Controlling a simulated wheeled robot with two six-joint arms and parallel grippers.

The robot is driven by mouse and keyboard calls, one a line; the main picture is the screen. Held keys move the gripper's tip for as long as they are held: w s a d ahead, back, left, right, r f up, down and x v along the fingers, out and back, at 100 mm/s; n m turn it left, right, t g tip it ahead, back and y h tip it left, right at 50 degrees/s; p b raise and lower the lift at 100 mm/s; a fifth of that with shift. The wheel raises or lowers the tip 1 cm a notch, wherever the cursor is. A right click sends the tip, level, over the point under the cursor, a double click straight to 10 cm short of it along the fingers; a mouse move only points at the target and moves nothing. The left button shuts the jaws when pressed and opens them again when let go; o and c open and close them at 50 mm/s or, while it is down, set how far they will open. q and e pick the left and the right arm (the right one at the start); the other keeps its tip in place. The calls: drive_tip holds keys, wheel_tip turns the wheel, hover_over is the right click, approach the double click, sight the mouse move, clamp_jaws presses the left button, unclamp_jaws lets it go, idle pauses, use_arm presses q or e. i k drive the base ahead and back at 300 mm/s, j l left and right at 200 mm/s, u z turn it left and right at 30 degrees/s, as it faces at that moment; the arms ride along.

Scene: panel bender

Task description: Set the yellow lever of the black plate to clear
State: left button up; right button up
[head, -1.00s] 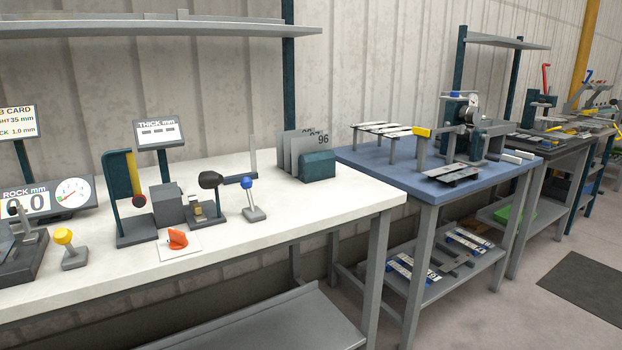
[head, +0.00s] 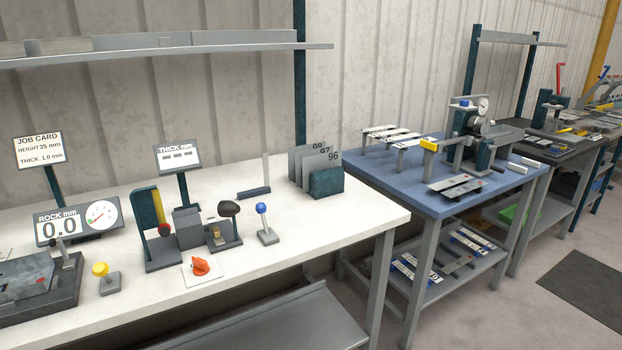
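Several yellow parts show, and I cannot tell for sure which is the lever of the black plate. A yellow knob (head: 100,269) stands upright on a small grey base on the white bench, beside a dark plate (head: 68,299) at the left edge. A yellow block-shaped handle (head: 429,145) sits on a grey post on the blue table. A small yellow part (head: 585,133) lies on the far dark bench, too small to make out. Neither of my grippers is in view.
The white bench (head: 330,226) also carries a red knob (head: 200,266) on a white card, a blue-knobbed lever (head: 262,209) and grey plates in a holder (head: 326,182). The blue table (head: 400,185) stands to its right. Open floor (head: 490,310) lies in front at right.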

sight(99, 270)
drive_tip(key=u, duration=1.25)
